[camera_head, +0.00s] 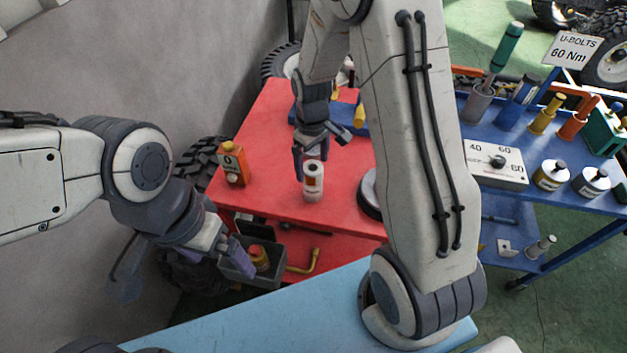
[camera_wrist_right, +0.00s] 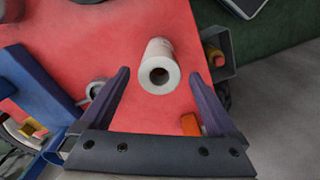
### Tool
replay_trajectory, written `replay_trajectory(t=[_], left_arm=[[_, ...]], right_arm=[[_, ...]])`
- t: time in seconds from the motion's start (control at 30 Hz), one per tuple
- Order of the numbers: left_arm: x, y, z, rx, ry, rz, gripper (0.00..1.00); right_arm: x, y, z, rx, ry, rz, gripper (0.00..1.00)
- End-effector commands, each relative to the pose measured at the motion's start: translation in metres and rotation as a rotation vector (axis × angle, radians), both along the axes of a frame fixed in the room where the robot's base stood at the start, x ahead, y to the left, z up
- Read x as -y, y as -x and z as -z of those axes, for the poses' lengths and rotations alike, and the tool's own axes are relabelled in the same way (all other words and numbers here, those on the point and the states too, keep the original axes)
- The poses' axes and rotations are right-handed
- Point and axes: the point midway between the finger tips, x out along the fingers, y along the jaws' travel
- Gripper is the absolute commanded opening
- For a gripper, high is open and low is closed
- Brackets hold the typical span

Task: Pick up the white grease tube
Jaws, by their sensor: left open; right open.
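The white grease tube (camera_head: 313,183) stands upright on the red table top (camera_head: 270,135), with some orange-red marking on its side. The right wrist view looks down on the tube (camera_wrist_right: 165,50), showing the dark round opening in its end. My right gripper (camera_head: 312,153) is open just above and behind the tube. In the right wrist view its two fingers (camera_wrist_right: 159,76) lie on either side of the tube, apart from it. My left gripper (camera_head: 182,267) is open and empty at the lower left, away from the tube.
An orange bottle (camera_head: 233,166) stands left of the tube. A round grey-rimmed thing (camera_head: 370,195) sits to its right, partly behind my right arm. A grey bin (camera_head: 240,268) holds a yellow-and-red item below the table edge. A blue cart (camera_head: 510,140) with tools stands at right.

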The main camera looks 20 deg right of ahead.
Motion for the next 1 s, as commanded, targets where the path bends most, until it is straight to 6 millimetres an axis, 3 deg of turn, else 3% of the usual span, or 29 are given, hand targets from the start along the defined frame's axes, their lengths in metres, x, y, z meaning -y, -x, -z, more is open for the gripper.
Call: replay_trajectory(t=[0.2,0.43,0.6,0.7,1.0], left_arm=[[0.000,0.000,-0.005,0.000,0.000,0.000,1.00],[0.000,0.000,-0.004,0.000,0.000,0.000,1.00],[0.000,0.000,-0.004,0.000,0.000,0.000,1.00],[0.000,0.000,-0.004,0.000,0.000,0.000,1.00],[0.000,0.000,-0.004,0.000,0.000,0.000,1.00]], right_arm=[[0.001,0.000,0.023,-0.001,0.000,0.001,0.95],[0.001,0.000,0.024,0.001,0.000,0.002,0.95],[0.001,0.000,0.024,0.001,0.000,0.002,0.30],[0.001,0.000,0.023,0.001,0.000,0.002,0.00],[0.001,0.000,0.023,0.002,0.000,0.002,0.00]])
